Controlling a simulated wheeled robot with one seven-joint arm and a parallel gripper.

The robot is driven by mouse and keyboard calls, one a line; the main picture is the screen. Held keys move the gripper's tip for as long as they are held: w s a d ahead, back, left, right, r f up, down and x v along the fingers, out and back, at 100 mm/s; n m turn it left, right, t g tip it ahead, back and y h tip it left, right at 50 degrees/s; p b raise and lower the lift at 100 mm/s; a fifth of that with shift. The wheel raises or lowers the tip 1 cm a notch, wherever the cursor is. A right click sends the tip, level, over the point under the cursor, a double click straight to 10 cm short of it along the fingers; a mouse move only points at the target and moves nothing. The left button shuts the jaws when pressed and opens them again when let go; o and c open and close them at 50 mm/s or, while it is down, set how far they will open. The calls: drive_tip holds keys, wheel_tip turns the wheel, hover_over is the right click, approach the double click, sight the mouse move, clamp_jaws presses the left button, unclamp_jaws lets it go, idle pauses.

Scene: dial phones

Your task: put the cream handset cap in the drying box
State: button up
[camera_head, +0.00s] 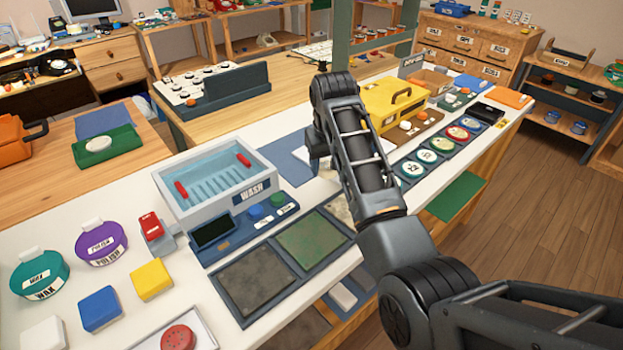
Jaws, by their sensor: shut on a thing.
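My gripper (317,164) points down over the white bench top, just right of the wash unit, and is partly hidden behind my own arm. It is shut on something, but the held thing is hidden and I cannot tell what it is. A cream rounded cap (98,144) lies on a green cloth at the left. Small cream and orange caps (405,126) sit on a brown mat right of my arm. An open tan box (431,77) stands at the far end of the bench; its label is too small to read, so I cannot confirm it is the drying box.
The wash unit (215,185) holds a blue basin. A yellow case (392,100) stands behind my arm. Round labelled tins (441,144) line the right edge. Wax (38,275) and polish (101,243) pots and coloured blocks stand front left.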

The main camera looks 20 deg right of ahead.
sight(314, 189)
drive_tip(key=a+f, duration=0.1)
drive_tip(key=w+a, duration=0.1)
drive_tip(key=shift+a+f, duration=0.3)
drive_tip(key=shift+f, duration=0.05)
drive_tip(key=shift+f+p, duration=0.3)
drive_tip(key=shift+f, duration=1.7)
drive_tip(key=shift+f, duration=0.2)
drive_tip(key=o, duration=1)
